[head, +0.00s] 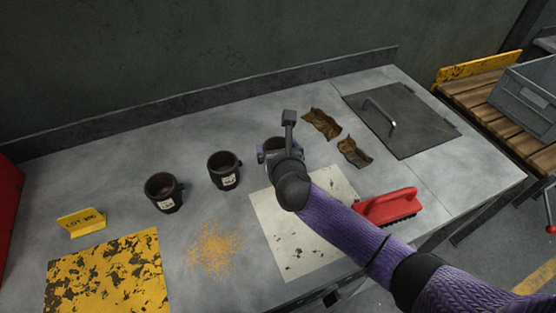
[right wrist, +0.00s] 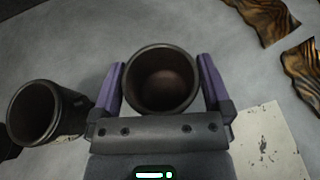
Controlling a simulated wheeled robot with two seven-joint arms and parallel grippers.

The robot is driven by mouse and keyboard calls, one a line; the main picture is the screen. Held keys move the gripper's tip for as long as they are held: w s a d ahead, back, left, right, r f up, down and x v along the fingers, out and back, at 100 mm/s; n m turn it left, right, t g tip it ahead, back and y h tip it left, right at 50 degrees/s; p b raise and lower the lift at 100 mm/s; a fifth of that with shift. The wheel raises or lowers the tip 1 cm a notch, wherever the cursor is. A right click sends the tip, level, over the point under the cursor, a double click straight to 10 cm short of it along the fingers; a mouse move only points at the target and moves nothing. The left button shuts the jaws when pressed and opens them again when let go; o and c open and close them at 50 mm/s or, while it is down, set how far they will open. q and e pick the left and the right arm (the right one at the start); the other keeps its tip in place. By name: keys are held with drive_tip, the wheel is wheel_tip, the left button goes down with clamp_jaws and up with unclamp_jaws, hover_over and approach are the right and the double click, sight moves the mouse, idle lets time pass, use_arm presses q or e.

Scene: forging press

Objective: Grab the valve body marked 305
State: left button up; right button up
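Three dark, cup-shaped valve bodies stand upright on the grey bench. One valve body (head: 164,193) is at the left and another (head: 224,170) is in the middle; both have small white labels whose numbers I cannot read. The third valve body (head: 270,145) is partly hidden by my right gripper (head: 277,149). In the right wrist view, this valve body (right wrist: 161,79) sits between the two purple fingers of the gripper (right wrist: 160,85), one on each side. I cannot tell whether both fingers press on it. Its label is hidden. My left gripper is not in view.
A neighbouring valve body (right wrist: 38,112) is left of the gripper. Crumpled brown scraps (head: 322,123) lie behind it. A red brush (head: 387,206), a stained pale sheet (head: 305,237), orange grit (head: 214,248), a yellow mat (head: 108,278) and a LOT 300 sign (head: 82,221) lie around.

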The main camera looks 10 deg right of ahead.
drive_tip(key=c, duration=1.2)
drive_tip(key=shift+r, duration=0.2)
clamp_jaws()
